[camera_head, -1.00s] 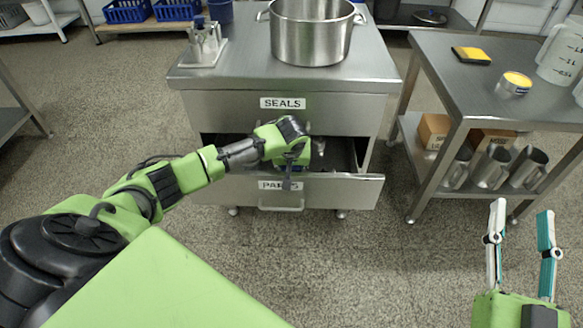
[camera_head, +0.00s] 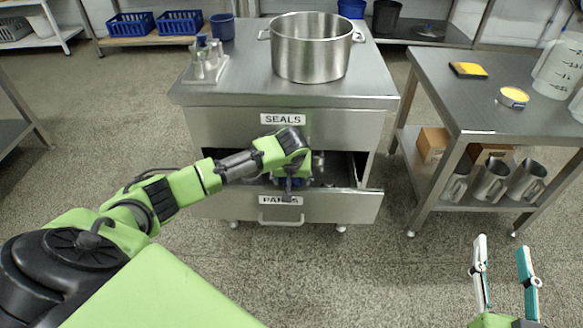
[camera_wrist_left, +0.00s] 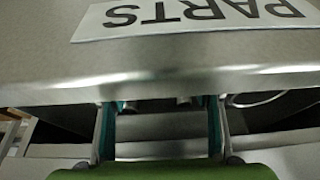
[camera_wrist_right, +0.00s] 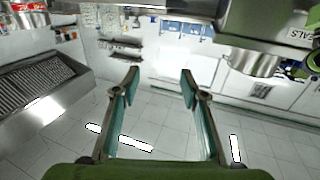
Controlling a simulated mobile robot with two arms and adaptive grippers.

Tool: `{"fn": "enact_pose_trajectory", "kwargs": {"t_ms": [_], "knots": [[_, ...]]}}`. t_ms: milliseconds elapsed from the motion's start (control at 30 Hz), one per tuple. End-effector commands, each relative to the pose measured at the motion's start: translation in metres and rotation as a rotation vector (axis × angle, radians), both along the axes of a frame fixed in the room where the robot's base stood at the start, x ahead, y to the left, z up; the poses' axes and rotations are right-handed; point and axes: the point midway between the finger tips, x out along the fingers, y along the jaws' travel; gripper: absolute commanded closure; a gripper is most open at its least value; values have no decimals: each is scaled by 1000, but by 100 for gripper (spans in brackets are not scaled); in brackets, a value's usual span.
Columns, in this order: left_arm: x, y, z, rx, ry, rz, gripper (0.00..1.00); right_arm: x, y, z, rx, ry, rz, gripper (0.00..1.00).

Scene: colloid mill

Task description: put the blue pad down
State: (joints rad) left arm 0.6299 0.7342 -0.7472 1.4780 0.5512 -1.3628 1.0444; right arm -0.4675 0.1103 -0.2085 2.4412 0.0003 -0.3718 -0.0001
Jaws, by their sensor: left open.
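The lower drawer, labelled PARTS (camera_head: 330,207), stands pulled out of the steel cabinet. My left gripper (camera_wrist_left: 160,103) is over or in this drawer, just behind its front panel. Its two fingers are apart in the left wrist view, and no pad shows between them. In the head view its fingertips are hidden by its wrist and the drawer. A small blue patch shows under the left wrist at the drawer; I cannot tell whether it is the blue pad. My right gripper (camera_head: 502,243) is open and empty at the lower right; it also shows in the right wrist view (camera_wrist_right: 160,78).
A large steel pot (camera_head: 311,55) and a small metal rack (camera_head: 205,66) stand on the cabinet. The floor between is clear.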

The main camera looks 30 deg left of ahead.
Motion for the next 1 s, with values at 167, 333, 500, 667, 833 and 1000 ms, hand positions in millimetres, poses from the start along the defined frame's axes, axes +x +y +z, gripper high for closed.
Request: {"fn": "enact_pose_trajectory", "kwargs": {"t_ms": [167, 333, 500, 667, 833, 1000], "knots": [[-7, -4, 19, 0, 0, -1, 42, -6, -7, -37, -45, 176, -13, 60], [-13, -8, 35, 0, -1, -1, 42, -18, -15, -71, -86, 341, -23, 60], [-19, -12, 52, 0, 0, 0, 42, -38, -25, -104, -125, 508, -33, 60], [-25, -16, 67, 0, 0, -1, 42, -60, -34, -130, -159, 655, -44, 60], [-30, -19, 79, 0, 0, -1, 42, -82, -42, -149, -185, 774, -51, 60], [-32, -21, 84, 0, 0, 0, 42, -93, -46, -159, -198, 835, -55, 60]]}}
